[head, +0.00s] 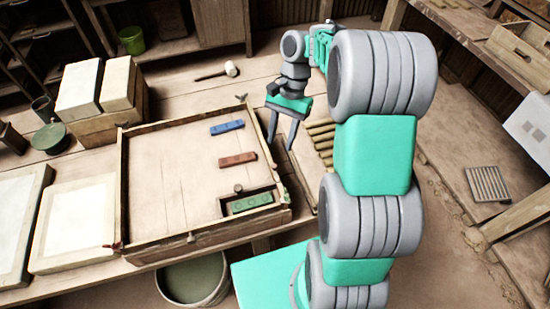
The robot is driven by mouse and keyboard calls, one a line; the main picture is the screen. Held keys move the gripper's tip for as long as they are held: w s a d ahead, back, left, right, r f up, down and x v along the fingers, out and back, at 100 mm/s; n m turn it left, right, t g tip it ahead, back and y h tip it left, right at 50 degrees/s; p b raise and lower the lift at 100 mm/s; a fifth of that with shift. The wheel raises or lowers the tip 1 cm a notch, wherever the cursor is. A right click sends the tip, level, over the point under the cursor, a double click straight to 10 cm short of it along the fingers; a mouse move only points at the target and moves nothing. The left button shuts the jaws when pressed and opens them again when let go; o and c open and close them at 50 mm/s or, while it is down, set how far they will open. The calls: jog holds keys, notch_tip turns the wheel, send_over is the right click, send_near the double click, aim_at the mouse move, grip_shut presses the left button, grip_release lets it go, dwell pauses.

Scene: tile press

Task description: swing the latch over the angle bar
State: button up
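A shallow wooden frame (125,190) stands on the workbench. Small fittings that look like latches sit on its rim: a grey one at the far right corner (241,97), a greenish one on the right side (284,196) and a reddish one at the near left corner (112,245). I cannot tell which is the task's latch. No part stands out clearly as the angle bar; it may be one of the frame's edges. My gripper (280,145) points down, open and empty, by the frame's right edge near the far right corner. Contact cannot be judged.
Inside the frame lie a blue bar (227,127), a red bar (238,160) and a green bar (252,202) in a slot. Wooden slats (321,138) lie right of my gripper. A mallet (230,69) lies behind. White blocks (79,90) stand at left, a bucket (194,279) below.

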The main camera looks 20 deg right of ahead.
aim_at(275, 165)
jog(key=x, duration=0.7)
jog(key=shift+a+b, duration=0.1)
jog(key=shift+b, duration=0.2)
grip_shut()
